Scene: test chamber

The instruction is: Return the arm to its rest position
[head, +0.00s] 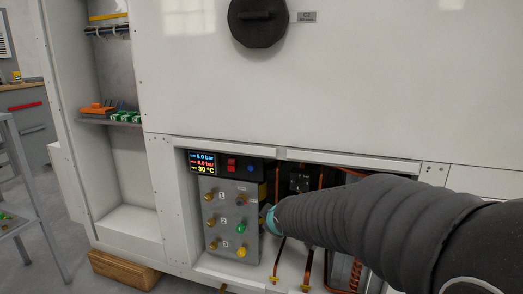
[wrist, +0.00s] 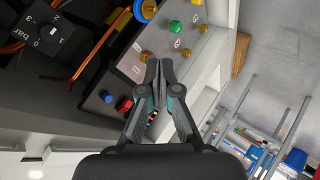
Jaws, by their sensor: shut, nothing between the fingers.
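My gripper (wrist: 158,66) is shut and empty in the wrist view, its fingertips in front of a grey control panel (wrist: 185,45) with numbered knobs and coloured buttons. In the head view my arm, in a dark ribbed sleeve, reaches in from the right to the low opening in the white cabinet. A teal part of its end shows just right of the control panel (head: 232,225); the fingers are hidden there. I cannot tell the exact gap between fingers and panel.
A small display (head: 205,163) sits above the panel. Copper pipes (head: 308,268) run inside the opening close to my arm. A wooden block (head: 122,268) lies on the floor at left. A metal-framed table (head: 22,195) stands farther left; open floor shows between.

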